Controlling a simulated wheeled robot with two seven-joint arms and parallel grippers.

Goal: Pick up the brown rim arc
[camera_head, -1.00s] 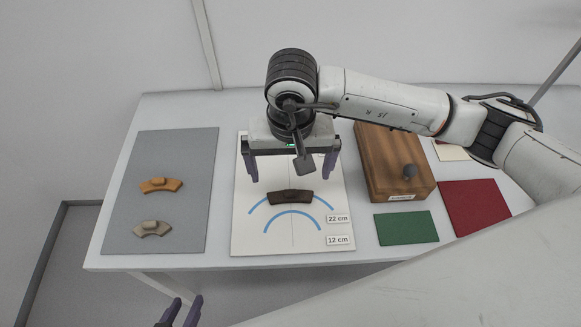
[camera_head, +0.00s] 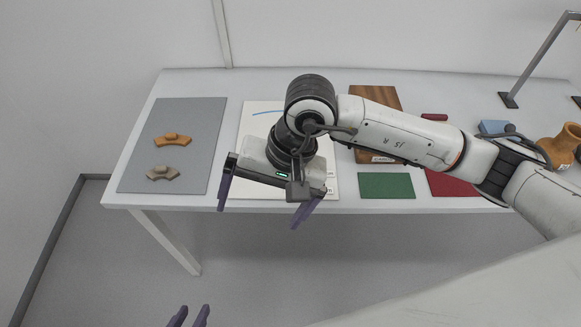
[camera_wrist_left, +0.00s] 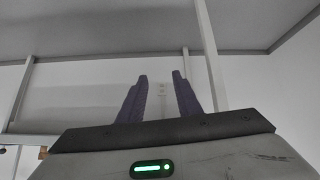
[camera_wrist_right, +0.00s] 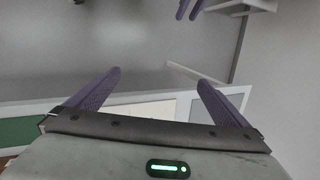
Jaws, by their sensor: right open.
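The dark brown rim arc is not visible now; my right arm and gripper cover much of the white sheet (camera_head: 252,130), where it lay a second ago. Part of a blue arc line shows on that sheet. My right gripper (camera_head: 262,213) is open, with its fingers near the table's front edge; it also shows in the right wrist view (camera_wrist_right: 159,76), with nothing between the fingers. My left gripper (camera_head: 190,314) is low at the bottom edge, below and in front of the table. In the left wrist view (camera_wrist_left: 160,74) its fingers stand apart and empty.
An orange sherd (camera_head: 173,142) and a grey sherd (camera_head: 162,174) lie on a grey mat (camera_head: 205,125) at left. Right of the sheet are a wooden box (camera_head: 376,94), a green mat (camera_head: 387,186) and a dark red mat (camera_head: 452,184). An orange jug (camera_head: 560,146) stands far right.

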